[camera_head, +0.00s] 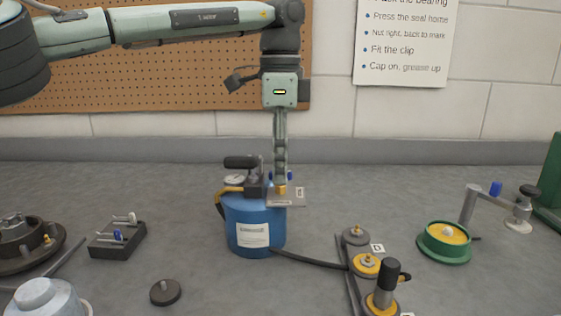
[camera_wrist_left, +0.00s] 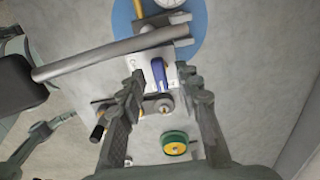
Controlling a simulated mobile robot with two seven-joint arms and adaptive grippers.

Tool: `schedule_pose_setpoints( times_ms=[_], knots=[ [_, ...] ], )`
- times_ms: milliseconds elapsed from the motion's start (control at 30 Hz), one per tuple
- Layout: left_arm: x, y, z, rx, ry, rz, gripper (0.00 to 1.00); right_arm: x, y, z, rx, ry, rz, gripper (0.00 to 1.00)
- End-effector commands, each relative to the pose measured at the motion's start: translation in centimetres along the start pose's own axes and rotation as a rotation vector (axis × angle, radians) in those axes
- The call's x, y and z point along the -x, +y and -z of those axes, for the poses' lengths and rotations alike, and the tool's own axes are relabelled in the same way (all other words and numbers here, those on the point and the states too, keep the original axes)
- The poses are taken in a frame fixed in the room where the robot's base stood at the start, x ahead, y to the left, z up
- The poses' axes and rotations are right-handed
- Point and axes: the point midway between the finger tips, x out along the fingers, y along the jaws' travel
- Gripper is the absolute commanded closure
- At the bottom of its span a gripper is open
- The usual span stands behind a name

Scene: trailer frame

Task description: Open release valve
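A blue hand pump (camera_head: 252,222) with a dark lever handle (camera_head: 240,162) and a small gauge stands on the bench. My left gripper (camera_head: 281,180) points down over the right side of its top, by a grey labelled plate (camera_head: 288,198). In the left wrist view a blue valve lever (camera_wrist_left: 158,75) lies between the fingers of my left gripper (camera_wrist_left: 163,82). The fingers are apart; contact with the lever cannot be told. In the head view the fingers mostly hide the lever. A dark shape at the lower left of the wrist view may be my right gripper.
A black hose runs from the pump to fittings with yellow centres (camera_head: 367,265). A green dish (camera_head: 443,242) and a post with a blue lever (camera_head: 495,188) stand at right. A dark block (camera_head: 118,240), a round knob (camera_head: 165,292) and a hub (camera_head: 25,240) are at left.

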Motion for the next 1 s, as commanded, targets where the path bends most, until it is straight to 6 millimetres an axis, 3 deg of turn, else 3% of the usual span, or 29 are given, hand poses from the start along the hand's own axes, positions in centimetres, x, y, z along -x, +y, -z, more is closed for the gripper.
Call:
schedule_pose_setpoints(
  times_ms=[67,333,733,1000],
  knots=[
    [0.0,0.0,0.0,0.0,0.0,0.0,0.69,0.1,0.2,0.6,0.001,0.009,-0.003,1.0],
    [0.1,0.0,0.0,0.0,0.0,0.0,1.0,0.2,0.3,0.9,0.001,0.013,-0.004,1.0],
    [0.1,0.0,0.0,-0.033,0.0,0.001,1.0,0.2,-0.6,0.2,-0.005,0.001,0.008,1.0],
    [0.1,0.0,0.1,-0.185,0.001,0.001,1.0,0.6,-0.8,0.6,-0.01,0.007,0.013,1.0]
  ],
)
